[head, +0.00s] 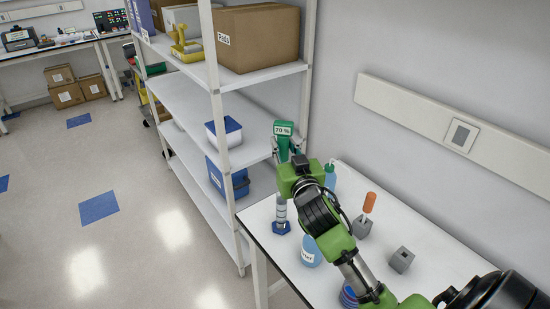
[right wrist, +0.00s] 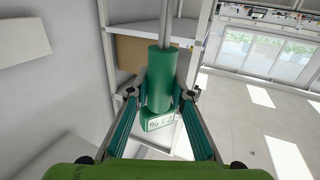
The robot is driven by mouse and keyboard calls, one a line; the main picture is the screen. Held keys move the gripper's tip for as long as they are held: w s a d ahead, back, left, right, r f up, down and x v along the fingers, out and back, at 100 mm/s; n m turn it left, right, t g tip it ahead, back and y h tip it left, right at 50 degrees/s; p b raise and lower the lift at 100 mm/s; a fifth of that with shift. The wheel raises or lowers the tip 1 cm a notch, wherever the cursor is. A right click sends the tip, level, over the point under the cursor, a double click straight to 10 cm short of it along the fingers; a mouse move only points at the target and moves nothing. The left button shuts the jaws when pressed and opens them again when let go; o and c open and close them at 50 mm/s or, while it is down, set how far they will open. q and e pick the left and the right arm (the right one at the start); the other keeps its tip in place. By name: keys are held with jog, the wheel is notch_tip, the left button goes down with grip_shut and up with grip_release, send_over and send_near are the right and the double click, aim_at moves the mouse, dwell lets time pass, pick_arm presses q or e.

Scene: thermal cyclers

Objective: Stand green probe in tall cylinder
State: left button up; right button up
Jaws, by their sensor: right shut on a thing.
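The green probe (head: 282,129) has a thick green handle with a "70 %" label. My right gripper (head: 287,153) is shut on it and holds it up above the table's far left part, near the shelf. In the right wrist view the probe's handle (right wrist: 160,80) stands between the two fingers, with a grey rod running from it. The tall cylinder (head: 281,212) is clear, with a blue foot, and stands upright on the table below the gripper. The arm hides some of the space beside it. My left gripper is not in view.
On the white table (head: 436,222) are an orange-handled tool (head: 369,203) in a grey block (head: 362,227), another grey block (head: 401,260), a blue labelled bottle (head: 310,252) and a green-topped bottle (head: 330,178). A shelf rack (head: 223,140) stands close at the left.

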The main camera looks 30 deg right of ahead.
jog(key=shift+w+d+r, duration=0.15)
jog(key=shift+w+r, duration=0.05)
jog(key=shift+w, duration=0.05)
jog(key=shift+s+f+b, duration=0.2)
jog(key=shift+f+b, duration=0.4)
jog(key=shift+b, duration=0.2)
notch_tip(320, 180, down, 9)
jog(key=b, duration=0.7)
jog(key=shift+r, duration=0.1)
jog(key=shift+f+b, duration=0.55)
jog(key=shift+f, duration=0.05)
